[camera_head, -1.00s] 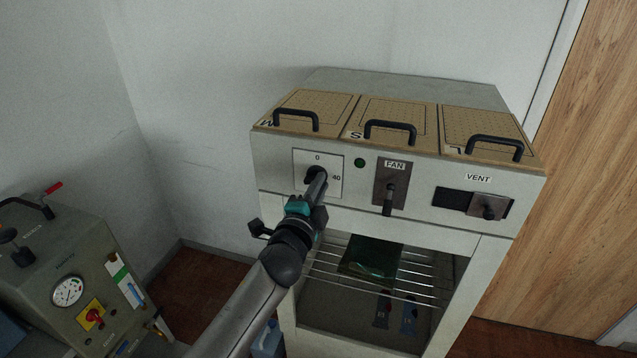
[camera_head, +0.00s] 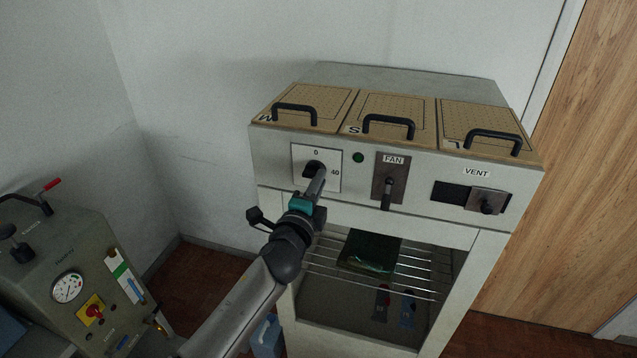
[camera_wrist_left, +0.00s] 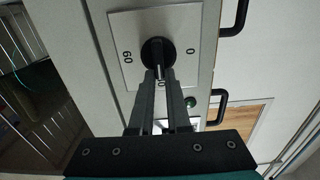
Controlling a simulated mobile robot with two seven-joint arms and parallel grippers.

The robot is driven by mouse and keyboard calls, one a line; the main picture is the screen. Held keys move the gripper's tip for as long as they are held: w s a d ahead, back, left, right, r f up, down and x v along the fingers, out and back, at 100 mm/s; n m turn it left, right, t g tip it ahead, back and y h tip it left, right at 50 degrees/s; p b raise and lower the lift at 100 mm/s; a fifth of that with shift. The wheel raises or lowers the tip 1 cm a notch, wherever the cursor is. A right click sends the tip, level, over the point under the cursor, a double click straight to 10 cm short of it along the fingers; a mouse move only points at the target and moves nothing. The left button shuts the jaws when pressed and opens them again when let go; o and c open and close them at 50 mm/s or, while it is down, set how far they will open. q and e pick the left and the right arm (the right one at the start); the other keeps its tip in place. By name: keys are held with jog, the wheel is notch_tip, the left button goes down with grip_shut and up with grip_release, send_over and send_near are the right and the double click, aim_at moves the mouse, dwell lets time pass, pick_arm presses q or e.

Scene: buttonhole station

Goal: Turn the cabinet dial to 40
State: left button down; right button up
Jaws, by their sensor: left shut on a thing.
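The cabinet dial (camera_head: 311,167) is a black knob on a white square plate at the upper left of the cabinet front. In the head view, the plate shows 0 above the knob and 40 at its right. In the left wrist view the dial (camera_wrist_left: 157,47) shows with 0 to the right and 60 to the left; another mark below it is partly covered by my fingers. My left gripper (camera_head: 318,178) is shut on the dial, its fingers on either side of the knob's grip. The dial's exact pointing is hard to tell. My right gripper is not in view.
Right of the dial are a green lamp (camera_head: 358,157), the FAN lever (camera_head: 387,192) and the VENT slider (camera_head: 487,203). Handled lids (camera_head: 390,120) top the cabinet (camera_head: 470,230). A grey machine with a gauge (camera_head: 68,287) stands at the left.

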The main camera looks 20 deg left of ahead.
pick_arm(q)
jog(key=c, duration=0.9)
grip_release()
jog(key=s, duration=0.5)
jog(key=s+b, duration=0.1)
jog(key=s, duration=0.9)
jog(key=shift+s+a+b, duration=0.15)
jog(key=shift+a+b, duration=0.1)
jog(key=shift+b, duration=0.15)
